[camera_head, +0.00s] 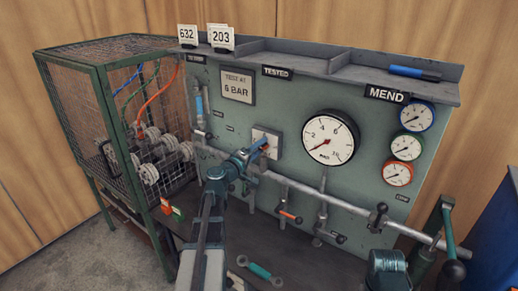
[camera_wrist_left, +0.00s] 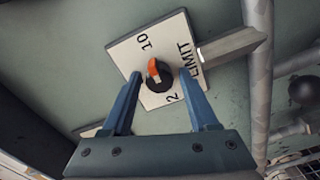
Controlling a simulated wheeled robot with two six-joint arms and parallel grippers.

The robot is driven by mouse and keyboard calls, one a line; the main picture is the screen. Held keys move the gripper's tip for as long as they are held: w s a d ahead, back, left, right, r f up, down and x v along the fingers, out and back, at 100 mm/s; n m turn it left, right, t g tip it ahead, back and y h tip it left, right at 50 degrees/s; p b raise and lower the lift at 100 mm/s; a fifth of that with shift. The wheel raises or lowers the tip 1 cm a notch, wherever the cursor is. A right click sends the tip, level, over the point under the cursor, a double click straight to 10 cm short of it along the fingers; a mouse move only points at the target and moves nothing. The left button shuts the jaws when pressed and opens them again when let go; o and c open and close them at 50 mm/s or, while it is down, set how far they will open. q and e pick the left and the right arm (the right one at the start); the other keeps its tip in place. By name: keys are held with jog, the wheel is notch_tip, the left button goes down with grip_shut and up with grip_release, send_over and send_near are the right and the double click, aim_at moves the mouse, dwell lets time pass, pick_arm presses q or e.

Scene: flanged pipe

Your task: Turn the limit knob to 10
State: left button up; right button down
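The limit knob (camera_wrist_left: 160,82) is black with an orange pointer (camera_wrist_left: 153,68) and sits on a white square plate (camera_wrist_left: 128,52) marked 10, 2 and LIMIT. The orange pointer lies on the side of the knob toward the 10. My left gripper (camera_wrist_left: 160,75) is open, with one blue finger on each side of the knob and a small gap showing. In the head view the plate (camera_head: 258,133) is on the green panel, and my left gripper (camera_head: 258,150) is in front of it, hiding most of the knob.
A large white gauge (camera_head: 330,139) is right of the plate. Pipes (camera_head: 345,202) with levers run below. A mesh cage (camera_head: 105,100) stands at left. A wrench (camera_head: 260,271) lies on the bench. Three small gauges (camera_head: 406,147) are at right.

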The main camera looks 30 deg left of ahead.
pick_arm(q)
jog(key=shift+o, duration=0.4)
jog(key=s+a, duration=0.1)
jog(key=s, duration=1.2)
jog(key=shift+s, duration=0.35)
jog(key=w+d+f+m+g+h+p, duration=0.1)
jog(key=d+f+m+g+h, duration=0.15)
jog(key=d, duration=0.55)
jog(key=d+f+m+g+h+p, duration=0.2)
jog(key=d+m+g, duration=0.15)
jog(key=d, duration=0.45)
jog(key=w+d+f+m+g+h+p, duration=0.1)
jog(key=d+f+m+g+h, duration=0.15)
jog(key=d, duration=0.65)
jog(key=s+d+f+m+g+y+p, duration=0.2)
jog(key=s+d+m+g+y, duration=0.2)
jog(key=s+d+g+y, duration=0.1)
jog(key=s+d+f+m+g+y+p, duration=0.3)
jog(key=s+d+m+g+y, duration=0.1)
jog(key=s+d, duration=0.4)
jog(key=shift+s+f+g+y, duration=0.3)
jog(key=shift+s+g+y, duration=0.2)
jog(key=shift+s, duration=0.8)
